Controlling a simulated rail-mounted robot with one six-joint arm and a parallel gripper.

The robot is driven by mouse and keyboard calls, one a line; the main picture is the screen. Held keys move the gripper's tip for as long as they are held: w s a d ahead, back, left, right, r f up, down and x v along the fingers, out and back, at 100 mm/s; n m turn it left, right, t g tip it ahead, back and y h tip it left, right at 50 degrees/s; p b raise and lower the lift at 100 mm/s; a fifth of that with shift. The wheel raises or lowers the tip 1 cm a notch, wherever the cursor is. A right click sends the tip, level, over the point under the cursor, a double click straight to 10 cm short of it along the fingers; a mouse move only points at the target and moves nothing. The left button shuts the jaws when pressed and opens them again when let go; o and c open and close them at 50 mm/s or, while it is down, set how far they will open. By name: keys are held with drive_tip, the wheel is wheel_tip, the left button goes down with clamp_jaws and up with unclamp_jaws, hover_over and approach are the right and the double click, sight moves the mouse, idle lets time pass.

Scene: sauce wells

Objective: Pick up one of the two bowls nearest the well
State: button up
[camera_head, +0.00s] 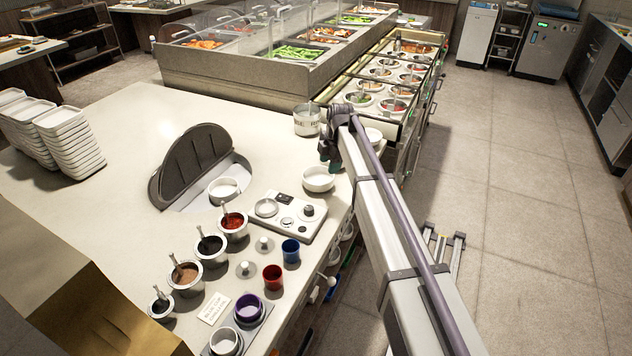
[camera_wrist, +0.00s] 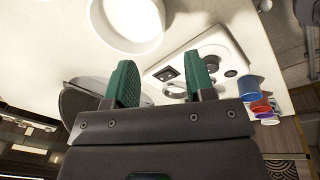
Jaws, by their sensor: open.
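A round white bowl (camera_head: 318,179) stands upright on the counter, beside a white dial panel. A second white bowl (camera_head: 224,188) sits at the semicircular well (camera_head: 187,203), by its raised dark lid (camera_head: 190,158). My gripper (camera_head: 329,160) is just above and behind the first bowl, its green fingers apart and empty. In the wrist view my gripper (camera_wrist: 160,66) is open, with a white bowl (camera_wrist: 127,22) beyond the fingertips, apart from them. The dark lid (camera_wrist: 78,100) is partly hidden behind my gripper there.
The dial panel (camera_head: 285,217) lies close to the first bowl. Several sauce pots with ladles (camera_head: 211,248), a blue cup (camera_head: 291,250) and a red cup (camera_head: 272,277) stand at the front. A labelled white tub (camera_head: 307,119) is behind my gripper.

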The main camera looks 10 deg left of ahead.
sight(325, 184)
drive_tip(key=f+b, duration=0.3)
drive_tip(key=a+f+b, duration=0.1)
drive_tip(key=f+b, duration=0.3)
drive_tip(key=w+f+b, duration=0.1)
drive_tip(key=f+b, duration=0.3)
drive_tip(key=shift+a+f, duration=0.1)
drive_tip(key=shift+a, duration=0.2)
drive_tip(key=shift+r+p, duration=0.25)
drive_tip(key=shift+p, duration=0.05)
clamp_jaws()
